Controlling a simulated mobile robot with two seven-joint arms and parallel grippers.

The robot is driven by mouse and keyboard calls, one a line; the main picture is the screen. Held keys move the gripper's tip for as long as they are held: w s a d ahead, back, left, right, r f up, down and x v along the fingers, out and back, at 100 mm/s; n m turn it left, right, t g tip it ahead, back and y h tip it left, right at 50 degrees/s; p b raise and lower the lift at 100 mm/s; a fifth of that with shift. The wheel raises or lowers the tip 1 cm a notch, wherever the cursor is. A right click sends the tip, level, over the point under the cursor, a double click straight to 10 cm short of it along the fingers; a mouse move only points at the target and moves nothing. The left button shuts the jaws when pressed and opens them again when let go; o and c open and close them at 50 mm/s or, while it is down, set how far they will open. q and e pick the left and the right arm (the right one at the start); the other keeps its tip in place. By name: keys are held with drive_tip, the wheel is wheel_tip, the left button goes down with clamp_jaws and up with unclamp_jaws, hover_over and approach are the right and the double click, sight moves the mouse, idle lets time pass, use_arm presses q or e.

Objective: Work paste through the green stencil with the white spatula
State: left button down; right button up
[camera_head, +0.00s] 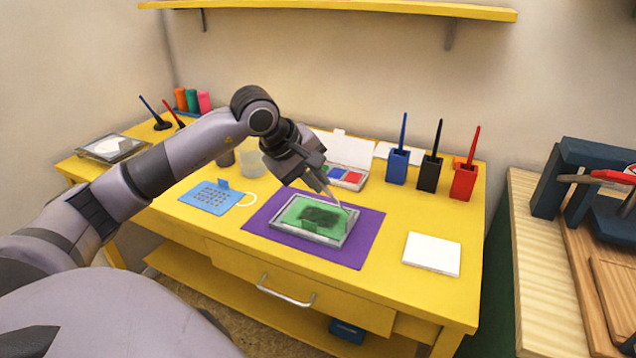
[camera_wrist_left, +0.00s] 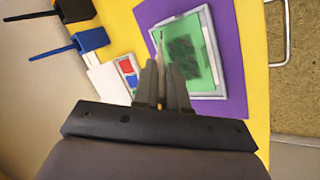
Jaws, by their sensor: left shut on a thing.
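The green stencil (camera_head: 296,210) lies in a grey frame on a purple mat (camera_head: 257,220) on the yellow table. A dark smeared patch covers the middle of the stencil, and it also shows in the left wrist view (camera_wrist_left: 203,75). My left gripper (camera_head: 316,176) is above the stencil's back right part, shut on the thin pale handle of the white spatula (camera_head: 336,199). The spatula tilts down to the right, its tip at or just above the stencil's right side; I cannot tell if it touches. In the wrist view the spatula (camera_wrist_left: 160,45) points away between the fingers. My right gripper is out of view.
A blue perforated plate (camera_head: 207,196) lies left of the mat, a white block (camera_head: 432,254) to its right. Behind are an open inkpad box (camera_head: 348,178) and blue, black and red holders (camera_head: 429,173).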

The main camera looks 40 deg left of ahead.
use_arm(q)
drive_tip(key=shift+a+r, duration=0.2)
drive_tip(key=shift+r, duration=0.5)
drive_tip(key=shift+r+p, duration=0.65)
drive_tip(key=shift+r, duration=0.1)
wheel_tip(320, 180, up, 2)
drive_tip(key=shift+r+p, duration=0.1)
drive_tip(key=shift+p, duration=0.6)
drive_tip(key=shift+r+p, duration=0.3)
drive_tip(key=shift+r, duration=0.35)
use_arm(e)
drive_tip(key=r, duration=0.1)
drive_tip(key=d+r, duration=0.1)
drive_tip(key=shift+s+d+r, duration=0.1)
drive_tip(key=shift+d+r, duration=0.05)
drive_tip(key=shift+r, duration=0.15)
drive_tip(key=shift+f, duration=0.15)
